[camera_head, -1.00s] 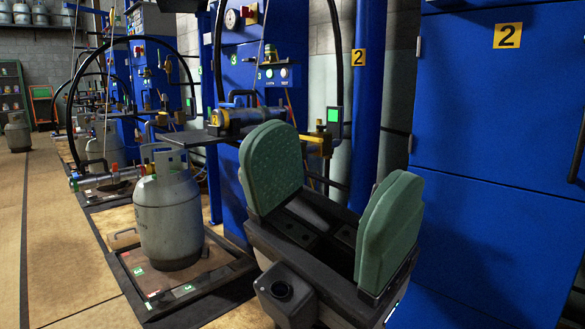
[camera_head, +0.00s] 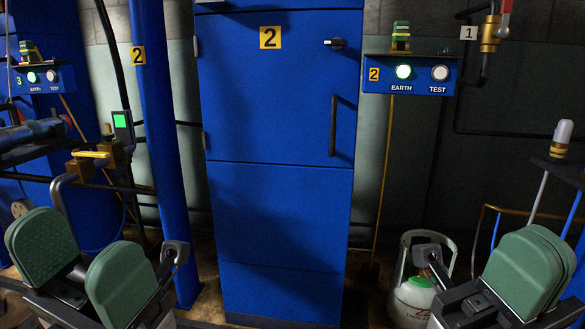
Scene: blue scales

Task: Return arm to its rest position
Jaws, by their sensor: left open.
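My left gripper (camera_head: 80,268) is at the lower left of the head view. Its two green pads stand apart with nothing between them. My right gripper (camera_head: 530,272) is at the lower right, cut off by the picture edge. Green padding shows there, but I cannot tell how far apart its pads are. No held object shows in it. Both grippers are low in the picture, on either side of the blue cabinet (camera_head: 280,215).
A gas cylinder (camera_head: 412,298) stands on the floor beside the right gripper. A blue post (camera_head: 165,150) and brass-fitted pipework (camera_head: 90,160) are behind the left gripper. An EARTH/TEST box (camera_head: 410,75) is on the right wall. The space between the grippers looks clear.

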